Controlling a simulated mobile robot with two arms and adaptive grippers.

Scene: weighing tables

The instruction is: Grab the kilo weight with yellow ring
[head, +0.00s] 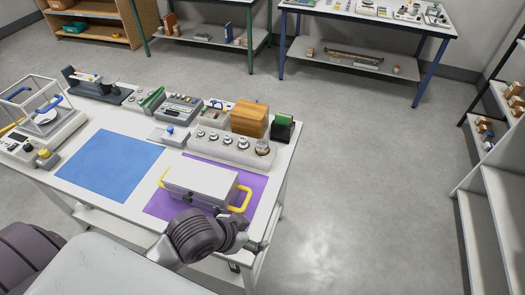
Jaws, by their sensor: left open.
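A small grey object with yellow on top (44,154) stands at the table's left end, beside the balance (42,125). It may be the kilo weight with the yellow ring, but it is too small to be sure. Several metal weights sit in a row on a pale block (230,152) at the back right, with no yellow ring clear on them. My left gripper (257,246) is at the table's front right corner, far from the yellow-topped object. It is open, small and partly hidden by my arm. My right gripper is not in view.
A silver case with yellow handles (200,182) stands on a purple mat (250,182), close to my left arm. A blue mat (108,165) is bare. A wooden box (249,119) and instruments line the back edge. The floor to the right is clear.

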